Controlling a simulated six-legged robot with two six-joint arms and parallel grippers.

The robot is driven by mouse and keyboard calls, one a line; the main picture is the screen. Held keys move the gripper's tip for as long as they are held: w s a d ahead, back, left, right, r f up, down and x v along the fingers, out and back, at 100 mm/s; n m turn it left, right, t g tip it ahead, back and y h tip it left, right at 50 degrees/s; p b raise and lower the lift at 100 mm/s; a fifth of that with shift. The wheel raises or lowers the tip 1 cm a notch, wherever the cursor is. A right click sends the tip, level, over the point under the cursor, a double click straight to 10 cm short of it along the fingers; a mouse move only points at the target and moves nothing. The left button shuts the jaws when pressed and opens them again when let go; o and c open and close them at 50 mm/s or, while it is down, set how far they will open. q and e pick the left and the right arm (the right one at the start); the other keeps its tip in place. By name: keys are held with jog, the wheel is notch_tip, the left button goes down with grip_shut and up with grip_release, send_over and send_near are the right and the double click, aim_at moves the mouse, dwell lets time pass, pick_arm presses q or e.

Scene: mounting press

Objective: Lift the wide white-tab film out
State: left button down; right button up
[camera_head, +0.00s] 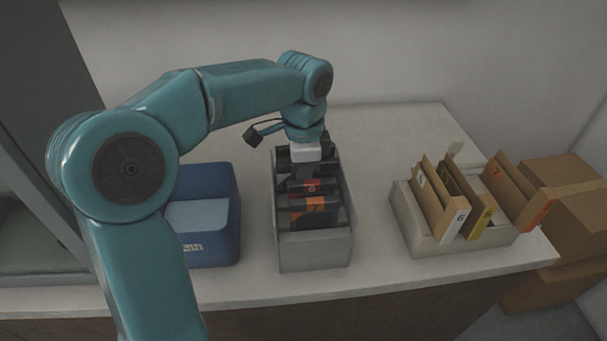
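My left gripper (306,172) points down into the long grey bin (315,252) in the middle of the table, among dark upright pieces. The arm and wrist hide part of the bin's far half, and the fingertips are too small and dark to tell what lies between them. Two dark pieces nearer the front carry a red label (310,186) and an orange label (315,204). I cannot make out a wide white-tab film in the bin. A brown sleeve with a white tab (453,224) stands tilted in the pale tray at the right. My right gripper is not in view.
A blue bin (222,240) stands left of the grey bin, partly behind my arm. The pale tray (428,240) holds brown sleeves with white, yellow and orange tabs. Brown boxes (570,200) are stacked at the far right. Bare table (375,225) lies between bin and tray.

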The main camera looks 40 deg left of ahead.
pick_arm(q)
jog(key=c, duration=1.6)
grip_release()
grip_shut()
notch_tip(320, 180, up, 17)
jog(key=p, duration=1.6)
jog(key=shift+r, duration=0.2)
